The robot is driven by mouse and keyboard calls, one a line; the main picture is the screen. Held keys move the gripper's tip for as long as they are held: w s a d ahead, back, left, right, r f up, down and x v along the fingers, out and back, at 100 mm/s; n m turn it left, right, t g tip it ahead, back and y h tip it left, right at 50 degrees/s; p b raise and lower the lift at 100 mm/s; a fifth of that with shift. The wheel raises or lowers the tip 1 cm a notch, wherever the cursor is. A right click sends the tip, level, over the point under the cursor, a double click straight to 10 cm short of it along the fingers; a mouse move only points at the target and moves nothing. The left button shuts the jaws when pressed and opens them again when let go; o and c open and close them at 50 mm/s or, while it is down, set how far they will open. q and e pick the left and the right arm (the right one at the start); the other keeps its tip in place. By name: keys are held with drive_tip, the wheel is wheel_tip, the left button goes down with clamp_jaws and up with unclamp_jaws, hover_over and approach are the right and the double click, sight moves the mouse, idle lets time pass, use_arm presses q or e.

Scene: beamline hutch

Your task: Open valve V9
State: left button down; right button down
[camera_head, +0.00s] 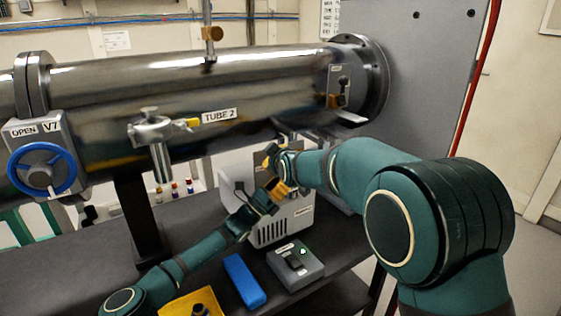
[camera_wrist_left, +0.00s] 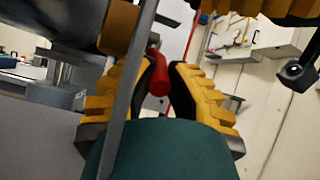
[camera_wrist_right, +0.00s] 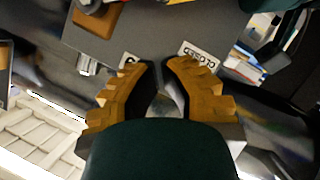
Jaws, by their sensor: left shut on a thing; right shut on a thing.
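My left gripper (camera_head: 272,192) reaches up from the lower left, in front of a pale box below the tube. In the left wrist view its fingers (camera_wrist_left: 168,80) are shut on a red handle end (camera_wrist_left: 159,82). My right gripper (camera_head: 274,160) is just above it, under the tube. In the right wrist view its fingers (camera_wrist_right: 163,85) are shut on a small grey part (camera_wrist_right: 166,104). Beyond them are a CLOSED plate (camera_wrist_right: 199,56) and a partly covered label (camera_wrist_right: 129,60), perhaps V9's. The valve body is mostly hidden behind my grippers in the head view.
TUBE 2 (camera_head: 270,85) runs across above my grippers. Valve V7 (camera_head: 42,168) has a blue wheel and an OPEN plate. A blue block (camera_head: 244,281), a grey switch box (camera_head: 295,263) and a yellow tray (camera_head: 175,308) sit below on the dark bench (camera_head: 80,272).

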use_arm(q)
drive_tip(key=shift+r, duration=0.1)
use_arm(e)
drive_tip(key=w+f, duration=0.1)
drive_tip(key=d+f, duration=0.1)
drive_tip(key=shift+w+d+f, duration=0.15)
drive_tip(key=shift+w+f, duration=0.2)
drive_tip(key=shift+w+d+f, duration=0.1)
drive_tip(key=shift+d+f, duration=0.2)
drive_tip(key=shift+f, duration=0.2)
